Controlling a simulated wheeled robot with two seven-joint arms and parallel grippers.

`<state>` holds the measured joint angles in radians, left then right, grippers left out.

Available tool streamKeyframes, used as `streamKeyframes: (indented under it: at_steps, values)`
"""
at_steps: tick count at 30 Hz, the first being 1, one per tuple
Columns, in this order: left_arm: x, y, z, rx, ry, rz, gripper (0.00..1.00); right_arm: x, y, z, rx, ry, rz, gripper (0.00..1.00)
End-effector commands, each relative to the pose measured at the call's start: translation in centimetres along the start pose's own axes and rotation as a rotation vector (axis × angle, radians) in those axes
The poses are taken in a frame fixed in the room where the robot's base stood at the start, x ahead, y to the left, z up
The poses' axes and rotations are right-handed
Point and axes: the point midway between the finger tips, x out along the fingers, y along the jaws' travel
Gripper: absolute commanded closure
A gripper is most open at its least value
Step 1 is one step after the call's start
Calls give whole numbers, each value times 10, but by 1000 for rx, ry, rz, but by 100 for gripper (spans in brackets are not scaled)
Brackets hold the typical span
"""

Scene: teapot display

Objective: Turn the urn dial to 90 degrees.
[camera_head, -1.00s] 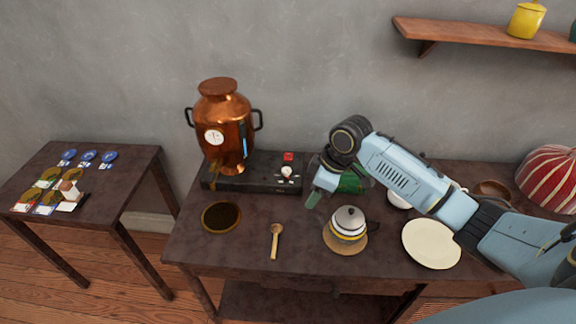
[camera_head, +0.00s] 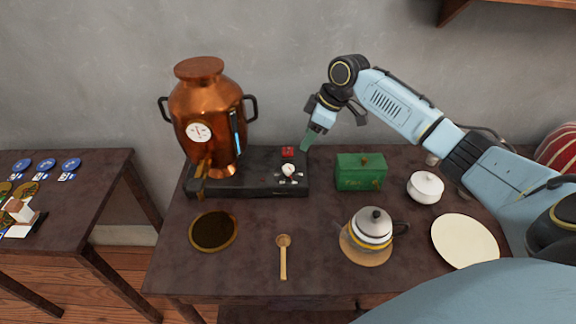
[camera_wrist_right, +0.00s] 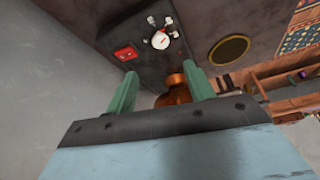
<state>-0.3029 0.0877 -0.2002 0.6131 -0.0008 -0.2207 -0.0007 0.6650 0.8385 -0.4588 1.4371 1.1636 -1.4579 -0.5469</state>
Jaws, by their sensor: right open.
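The copper urn (camera_head: 207,120) stands on a black base (camera_head: 255,183) at the back left of the dark table. The white urn dial (camera_head: 288,169) is on the right part of the base, just below a red switch (camera_head: 288,152). In the right wrist view the dial (camera_wrist_right: 160,41) and red switch (camera_wrist_right: 126,52) lie ahead of the fingers. My right gripper (camera_head: 306,142) is in the air above and right of the dial, not touching it. In the right wrist view its green fingers (camera_wrist_right: 160,90) are apart and empty. My left gripper is out of view.
A green box (camera_head: 360,172), a lidded white pot (camera_head: 425,187), a teapot (camera_head: 372,228) and a cream plate (camera_head: 464,241) stand to the right. A dark round coaster (camera_head: 214,231) and wooden spoon (camera_head: 283,257) lie in front of the base. A side table (camera_head: 90,200) is at left.

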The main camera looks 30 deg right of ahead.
Motion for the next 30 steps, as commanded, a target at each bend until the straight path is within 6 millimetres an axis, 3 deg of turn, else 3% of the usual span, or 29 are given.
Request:
streamKeyframes:
  at_steps: [12,18,30]
  values:
    - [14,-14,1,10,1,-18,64,83,-1,0,1,-1,-2,47]
    - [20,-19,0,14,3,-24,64,114,-1,0,0,-1,-1,47]
    - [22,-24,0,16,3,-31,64,126,0,0,0,-1,1,47]
